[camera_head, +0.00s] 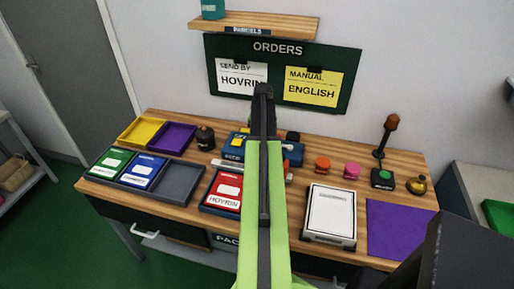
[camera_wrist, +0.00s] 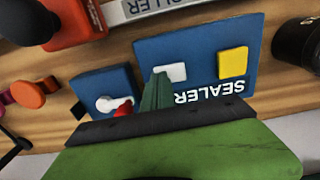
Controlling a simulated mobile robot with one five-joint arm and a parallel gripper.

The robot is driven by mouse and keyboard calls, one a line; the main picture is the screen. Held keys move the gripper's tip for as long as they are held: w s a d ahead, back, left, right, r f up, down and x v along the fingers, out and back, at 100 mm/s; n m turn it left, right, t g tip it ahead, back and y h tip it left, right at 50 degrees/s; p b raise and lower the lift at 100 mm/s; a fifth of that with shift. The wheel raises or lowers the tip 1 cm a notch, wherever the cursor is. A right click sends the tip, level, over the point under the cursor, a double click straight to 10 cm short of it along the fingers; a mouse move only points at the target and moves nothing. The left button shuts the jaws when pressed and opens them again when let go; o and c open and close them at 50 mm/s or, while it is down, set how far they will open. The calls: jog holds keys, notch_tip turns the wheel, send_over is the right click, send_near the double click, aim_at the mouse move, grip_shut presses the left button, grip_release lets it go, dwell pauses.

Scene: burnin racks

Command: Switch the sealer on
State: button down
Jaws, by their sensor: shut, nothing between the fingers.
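The sealer (camera_wrist: 205,60) is a blue panel with its name in white letters, seen upside down in the wrist view. It carries a white rocker or button (camera_wrist: 175,71) and a yellow square button (camera_wrist: 233,62). My gripper (camera_wrist: 158,80) is shut and empty, its green fingertips over the panel beside the white part. I cannot tell whether they touch it. In the head view the sealer (camera_head: 233,147) is partly hidden behind my arm. A blue box (camera_wrist: 103,88) with a white knob and a red part stands next to the sealer.
A red-based device (camera_wrist: 75,25) and a dark round pot (camera_wrist: 298,42) flank the sealer in the wrist view. The bench also holds colored trays (camera_head: 180,183), a white-topped box (camera_head: 330,214), a purple mat (camera_head: 400,229) and several stamps (camera_head: 322,163). The orders board (camera_head: 279,48) hangs behind.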

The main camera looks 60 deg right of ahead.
notch_tip(320, 180, up, 6)
jog(key=p, duration=0.5)
jog(key=shift+r+p, duration=0.2)
jog(key=shift+p, duration=0.2)
